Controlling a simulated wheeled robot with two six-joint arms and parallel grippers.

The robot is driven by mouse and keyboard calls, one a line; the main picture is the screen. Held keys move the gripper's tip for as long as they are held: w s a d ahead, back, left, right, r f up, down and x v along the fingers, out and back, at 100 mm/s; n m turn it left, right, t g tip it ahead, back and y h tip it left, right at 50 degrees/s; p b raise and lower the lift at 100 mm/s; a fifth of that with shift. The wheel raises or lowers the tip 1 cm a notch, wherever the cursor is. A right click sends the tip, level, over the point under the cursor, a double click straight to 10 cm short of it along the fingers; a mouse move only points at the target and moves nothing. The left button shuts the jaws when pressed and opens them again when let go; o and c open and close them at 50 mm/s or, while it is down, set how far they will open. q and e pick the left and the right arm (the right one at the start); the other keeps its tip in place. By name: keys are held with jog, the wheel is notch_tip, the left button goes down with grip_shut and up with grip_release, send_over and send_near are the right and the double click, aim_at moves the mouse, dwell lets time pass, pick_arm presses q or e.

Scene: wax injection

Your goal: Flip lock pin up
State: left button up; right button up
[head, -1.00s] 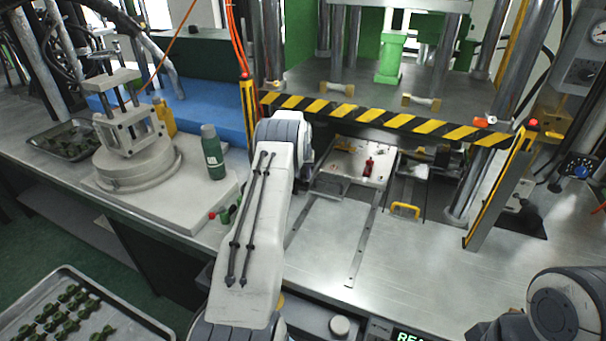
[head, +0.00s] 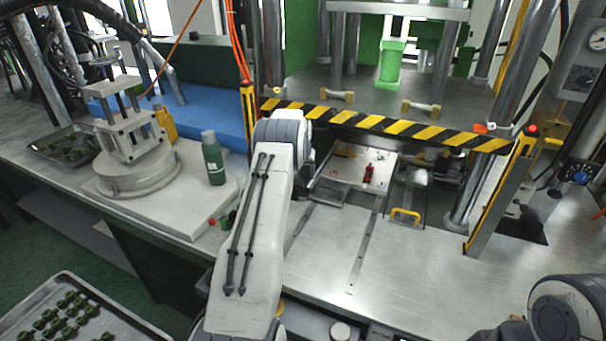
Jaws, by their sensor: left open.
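A small red part (head: 369,174), which looks like the lock pin, is on the light metal mold plate (head: 346,171) under the press. It looks roughly upright, but it is too small to tell its exact position. My left arm reaches in from the bottom, and its gripper (head: 312,182) is at the left edge of the plate, apart from the red part. The gripper is open and mostly hidden behind my wrist; nothing shows between its fingers. My right arm shows only at the bottom right corner, with its gripper out of view.
A yellow-and-black striped bar (head: 385,125) crosses above the plate. A dark tray with a yellow handle (head: 405,214) lies to its right. The bare metal table (head: 420,270) in front is clear. A green bottle (head: 213,162) stands on the left.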

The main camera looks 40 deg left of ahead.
pick_arm(q)
jog(key=b+v, duration=0.3)
jog(key=v, duration=0.7)
jog(key=shift+r, duration=0.15)
jog(key=s+d+r+m+h, duration=0.1)
jog(key=s+d+r+m, duration=0.1)
jog(key=d, duration=1.1)
jog(key=s+d+r+m+h, duration=0.1)
jog(key=d+r+m, duration=0.15)
jog(key=d, duration=0.95)
jog(key=s+d+r+m+g+h, duration=0.1)
jog(key=s+d+m+g, duration=0.15)
jog(key=s+d, duration=1.1)
jog(key=s+d+f+m, duration=0.1)
jog(key=s+d+m, duration=0.2)
jog(key=s, duration=0.9)
jog(key=s+d+f+m+g, duration=0.1)
jog(key=s+d+f+m, duration=0.1)
jog(key=s, duration=1)
jog(key=shift+d+m, duration=0.6)
jog(key=shift+d, duration=0.5)
